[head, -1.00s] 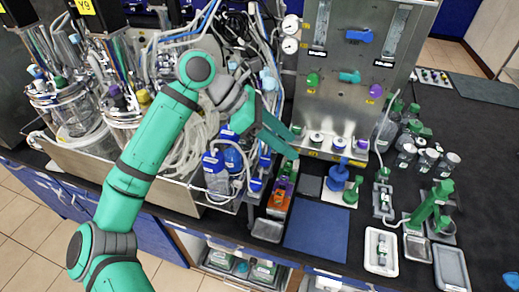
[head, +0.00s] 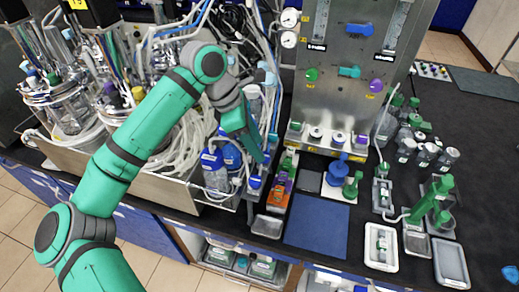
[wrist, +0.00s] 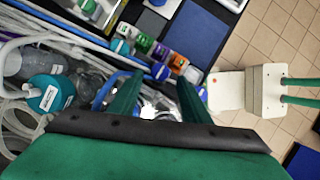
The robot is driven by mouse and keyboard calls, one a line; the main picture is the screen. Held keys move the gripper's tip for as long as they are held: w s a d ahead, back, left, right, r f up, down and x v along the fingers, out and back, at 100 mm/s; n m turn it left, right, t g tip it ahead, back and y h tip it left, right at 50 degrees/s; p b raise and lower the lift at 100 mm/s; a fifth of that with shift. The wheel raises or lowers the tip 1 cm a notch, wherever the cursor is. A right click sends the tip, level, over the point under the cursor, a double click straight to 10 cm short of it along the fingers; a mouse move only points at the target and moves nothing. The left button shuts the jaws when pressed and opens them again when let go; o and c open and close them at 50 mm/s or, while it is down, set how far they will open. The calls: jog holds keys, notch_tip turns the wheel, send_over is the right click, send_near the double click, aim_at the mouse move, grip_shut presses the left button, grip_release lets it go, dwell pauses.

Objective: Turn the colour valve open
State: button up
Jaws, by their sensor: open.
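The steel panel (head: 345,110) carries several coloured valve handles: a blue one (head: 359,29) at the top, a green one (head: 311,74), a teal one (head: 349,72) and a purple one (head: 376,86) below. I cannot tell which of them is the colour valve. My gripper (head: 258,157) is left of and below these handles, apart from the panel, with its fingers pointing down over the bottles and tubes. In the wrist view my gripper (wrist: 158,100) has its two green fingers spread, with nothing held between them. None of the panel's handles shows clearly in the wrist view.
Glass vessels (head: 70,110) and looped tubing stand on the left. Blue-capped bottles (head: 215,172) are close beside my gripper. A blue mat (head: 317,222), a blue stand (head: 338,170) and small trays (head: 381,247) lie on the black bench.

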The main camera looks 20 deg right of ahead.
jog(key=shift+x, duration=1.55)
jog(key=shift+w, duration=0.1)
jog(key=c, duration=1)
jog(key=shift+c, duration=0.2)
